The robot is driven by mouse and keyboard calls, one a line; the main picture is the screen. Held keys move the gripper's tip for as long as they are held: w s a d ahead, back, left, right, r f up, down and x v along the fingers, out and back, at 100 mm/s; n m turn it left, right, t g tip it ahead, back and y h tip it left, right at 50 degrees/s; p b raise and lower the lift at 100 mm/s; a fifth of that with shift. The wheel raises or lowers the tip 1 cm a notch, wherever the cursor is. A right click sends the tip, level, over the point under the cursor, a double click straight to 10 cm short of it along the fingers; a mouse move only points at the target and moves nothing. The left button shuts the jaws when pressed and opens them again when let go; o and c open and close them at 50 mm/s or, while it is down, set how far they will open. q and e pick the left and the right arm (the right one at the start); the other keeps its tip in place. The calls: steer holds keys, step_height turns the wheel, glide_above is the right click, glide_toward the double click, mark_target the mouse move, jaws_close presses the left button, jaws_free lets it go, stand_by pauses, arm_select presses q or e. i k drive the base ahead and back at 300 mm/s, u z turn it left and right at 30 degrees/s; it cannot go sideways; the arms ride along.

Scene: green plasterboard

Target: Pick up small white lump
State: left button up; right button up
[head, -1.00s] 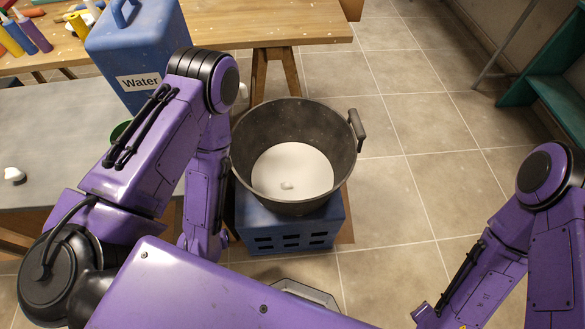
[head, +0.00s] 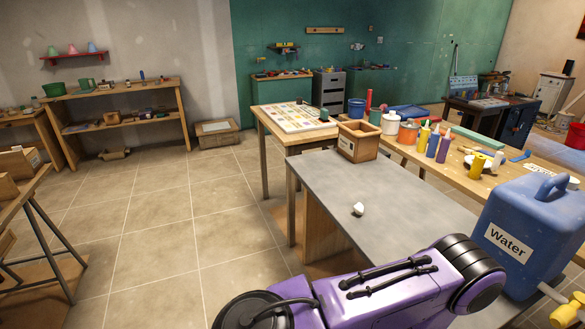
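A small white lump (head: 358,209) lies on the grey tabletop (head: 385,185), near the table's left edge. It shows a small dark patch at its lower side. My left arm reaches across the bottom of the head view, below and to the right of the lump. My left gripper is outside the picture, so its fingers are hidden. My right arm and gripper are not in the picture.
A blue water container (head: 520,235) stands at the right, close to my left arm. A wooden box (head: 358,143) sits at the grey table's far edge. Bottles and tubs crowd the wooden table (head: 470,170) behind. Tiled floor (head: 160,240) is open at the left.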

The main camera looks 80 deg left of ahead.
mark_target(358, 208)
steer(key=u, duration=0.7)
steer(key=k, duration=1)
steer(key=u, duration=0.5)
steer(key=i, duration=1.2)
steer(key=u, duration=0.6)
steer(key=k, duration=1.05)
steer(key=u, duration=1.3)
steer(key=i, duration=0.85)
steer(key=z, duration=0.55)
steer(key=i, duration=0.5)
steer(key=z, duration=0.6)
